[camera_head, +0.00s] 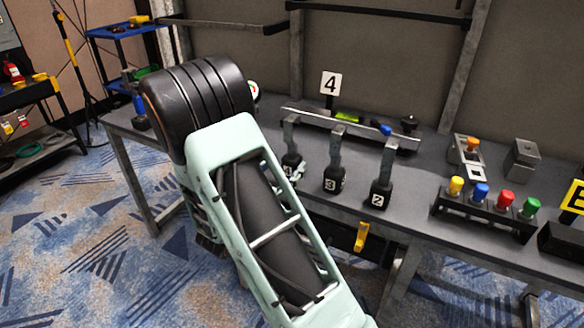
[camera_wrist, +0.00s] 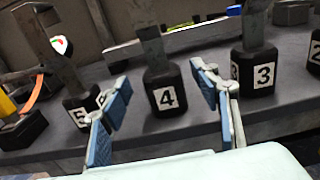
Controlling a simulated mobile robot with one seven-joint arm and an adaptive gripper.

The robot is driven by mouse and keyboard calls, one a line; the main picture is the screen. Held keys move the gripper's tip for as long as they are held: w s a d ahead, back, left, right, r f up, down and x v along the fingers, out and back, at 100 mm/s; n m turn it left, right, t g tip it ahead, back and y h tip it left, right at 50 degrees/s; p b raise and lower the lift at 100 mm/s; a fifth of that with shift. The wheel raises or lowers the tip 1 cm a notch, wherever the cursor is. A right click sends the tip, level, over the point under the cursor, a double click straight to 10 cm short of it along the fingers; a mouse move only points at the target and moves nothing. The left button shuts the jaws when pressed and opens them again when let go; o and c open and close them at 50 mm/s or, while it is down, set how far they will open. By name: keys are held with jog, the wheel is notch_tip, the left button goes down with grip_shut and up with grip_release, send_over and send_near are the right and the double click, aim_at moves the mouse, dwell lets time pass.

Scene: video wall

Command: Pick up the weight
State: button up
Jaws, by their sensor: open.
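Several black weights with tall grey metal handles stand upright in a row on the grey bench, each with a white number label. In the wrist view, weight 4 (camera_wrist: 166,97) is in the middle, weight 5 (camera_wrist: 78,112) at left, weight 3 (camera_wrist: 258,72) at right and weight 2 (camera_wrist: 315,52) at the right edge. My gripper (camera_wrist: 161,80) is open and empty, its blue-padded fingers either side of weight 4 in the picture; I see no contact. In the head view, weight 3 (camera_head: 334,176) and weight 2 (camera_head: 380,195) show clearly; my arm hides most of my gripper.
The bench (camera_head: 425,180) also bears a rack of coloured knobs (camera_head: 485,213) at right and a long metal bar (camera_head: 350,128) behind the weights. A number 4 sign (camera_head: 330,83) stands at the back. The neighbouring weights stand close to both fingers in the wrist view.

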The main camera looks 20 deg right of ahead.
aim_at(291, 158)
jog(key=x, duration=0.4)
jog(key=shift+w+d+b, duration=0.1)
jog(key=shift+d+b, duration=0.05)
jog(key=shift+b, duration=0.25)
jog(key=shift+c, duration=0.7)
grip_shut()
jog(key=shift+r, duration=0.15)
